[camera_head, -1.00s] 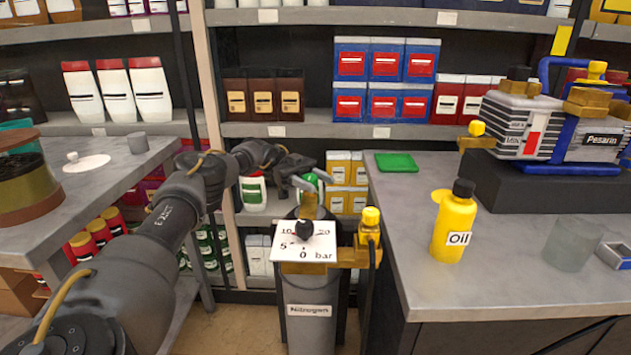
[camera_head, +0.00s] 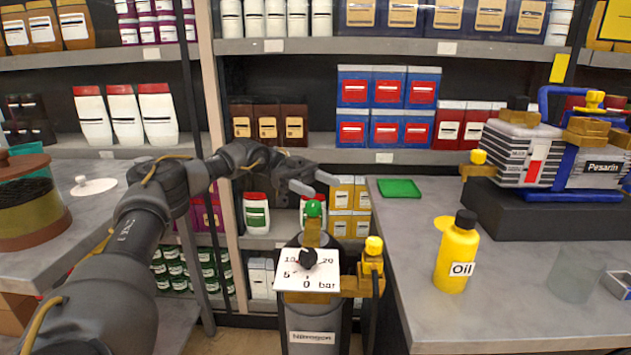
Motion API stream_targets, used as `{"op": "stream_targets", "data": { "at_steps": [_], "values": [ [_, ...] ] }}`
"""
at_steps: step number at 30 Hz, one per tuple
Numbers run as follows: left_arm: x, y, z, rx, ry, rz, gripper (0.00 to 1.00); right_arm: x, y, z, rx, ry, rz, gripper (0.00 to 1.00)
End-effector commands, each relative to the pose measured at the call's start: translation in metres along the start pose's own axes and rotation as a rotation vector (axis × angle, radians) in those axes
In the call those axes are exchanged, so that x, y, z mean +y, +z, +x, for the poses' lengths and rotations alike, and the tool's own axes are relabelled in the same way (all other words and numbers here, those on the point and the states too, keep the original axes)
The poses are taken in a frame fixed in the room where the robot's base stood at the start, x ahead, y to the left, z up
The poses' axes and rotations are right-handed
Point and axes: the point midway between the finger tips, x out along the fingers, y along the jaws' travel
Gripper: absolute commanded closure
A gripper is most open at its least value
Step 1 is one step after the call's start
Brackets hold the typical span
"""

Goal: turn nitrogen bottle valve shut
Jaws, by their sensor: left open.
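The grey nitrogen bottle (camera_head: 312,322), labelled "Nitrogen", stands upright in the gap between the two counters. Its small green valve knob (camera_head: 314,208) sits on top of a brass stem. A white gauge card (camera_head: 306,284) marked in bar is in front of the stem. Its black needle is too small to read surely. My left gripper (camera_head: 315,183) is above the green knob, with its two grey fingers apart and nothing between them. The fingers look clear of the knob. My right gripper is not in view.
A brass fitting with a yellow cap (camera_head: 373,248) sits right of the gauge. The right counter (camera_head: 415,265) holds a yellow oil bottle (camera_head: 457,255), a green tray (camera_head: 399,188), a glass beaker (camera_head: 575,277) and the pump (camera_head: 560,155). Stocked shelves (camera_head: 330,140) stand behind.

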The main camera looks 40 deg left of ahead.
Motion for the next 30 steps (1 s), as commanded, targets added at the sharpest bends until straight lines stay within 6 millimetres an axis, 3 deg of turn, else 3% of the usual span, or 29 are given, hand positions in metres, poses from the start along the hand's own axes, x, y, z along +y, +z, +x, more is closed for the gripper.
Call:
{"op": "stream_targets", "data": {
  "at_steps": [1,15,30],
  "values": [
    [0.008,-0.009,0.005,0.0,0.002,0.003,0.41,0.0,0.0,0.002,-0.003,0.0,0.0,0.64],
    [0.052,-0.033,0.05,-0.001,0.001,0.0,0.41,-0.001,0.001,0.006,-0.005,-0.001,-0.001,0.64],
    [0.067,-0.044,0.066,-0.001,0.0,0.0,0.41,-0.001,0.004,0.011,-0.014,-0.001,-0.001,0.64]
  ]
}}
